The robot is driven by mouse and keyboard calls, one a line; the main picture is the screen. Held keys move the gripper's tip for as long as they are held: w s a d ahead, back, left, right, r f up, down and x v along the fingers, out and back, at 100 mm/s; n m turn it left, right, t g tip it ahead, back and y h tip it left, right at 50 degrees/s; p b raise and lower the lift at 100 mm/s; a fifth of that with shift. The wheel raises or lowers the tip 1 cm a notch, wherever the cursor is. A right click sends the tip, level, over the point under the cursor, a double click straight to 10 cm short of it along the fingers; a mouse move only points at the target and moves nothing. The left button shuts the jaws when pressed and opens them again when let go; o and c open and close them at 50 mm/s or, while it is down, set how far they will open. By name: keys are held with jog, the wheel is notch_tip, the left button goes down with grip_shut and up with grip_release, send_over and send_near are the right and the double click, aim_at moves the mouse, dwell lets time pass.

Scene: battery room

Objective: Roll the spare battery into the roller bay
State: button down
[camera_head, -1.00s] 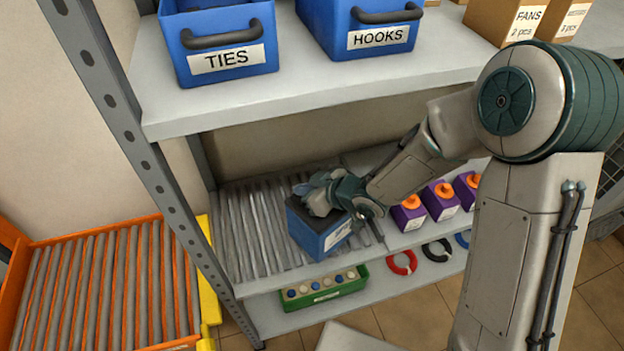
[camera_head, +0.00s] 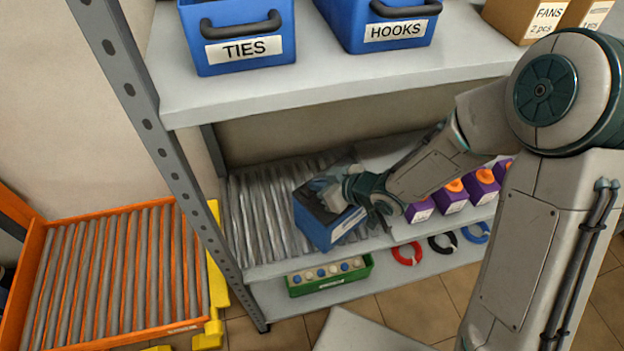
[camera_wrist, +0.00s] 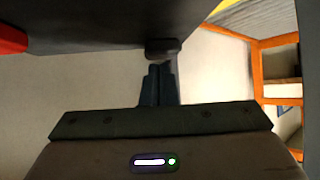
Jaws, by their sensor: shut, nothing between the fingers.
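The spare battery (camera_head: 318,228) is a blue box with a dark top and a pale label. It sits on the grey rollers of the lower shelf, near the front edge. My gripper (camera_head: 322,190) is at the battery's top; its fingers are hard to make out in the head view. In the wrist view the fingers (camera_wrist: 159,80) are shut together with nothing between them, just below a small dark block under a large dark surface. I cannot tell whether they touch it. An orange-framed roller bed (camera_head: 38,235) with grey rollers stands at the left, apart from the shelf.
A metal shelf post (camera_head: 160,140) stands between the battery and the orange bed. An upper shelf (camera_head: 330,85) with blue bins overhangs the rollers. Purple orange-capped boxes (camera_head: 452,196) stand right of the battery. A green tray (camera_head: 330,278) is below. Yellow pieces (camera_head: 216,270) edge the orange bed.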

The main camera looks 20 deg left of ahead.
jog(key=s+d, duration=0.2)
jog(key=d, duration=0.7)
jog(key=shift+s+d, duration=0.15)
jog(key=shift+d, duration=0.15)
jog(key=shift+r, duration=0.1)
jog(key=w+d+r+m+t+h+p, duration=0.1)
jog(key=w+d+r+m+t+h, duration=0.15)
jog(key=d, duration=0.35)
jog(key=w+d+r+m+t+h+p, duration=0.1)
jog(key=w+d+r+m+h, duration=0.2)
jog(key=d, duration=0.4)
jog(key=w+d+r+m+t+h+p, duration=0.1)
jog(key=w+d+r+m+h, duration=0.1)
jog(key=d+r+h, duration=0.3)
jog(key=s+d+r+m+g+p, duration=0.1)
jog(key=s+d+r+m+g, duration=0.1)
jog(key=s+d+r+m, duration=0.2)
jog(key=s+d+r+m+g, duration=0.2)
jog(key=s+d+r+m, duration=0.1)
jog(key=s, duration=0.7)
notch_tip(320, 180, up, 3)
jog(key=shift+s+d+f+m+p, duration=0.1)
jog(key=shift+s+d+m+p, duration=0.1)
jog(key=shift+d+m+p, duration=0.25)
jog(key=shift+a, duration=0.1)
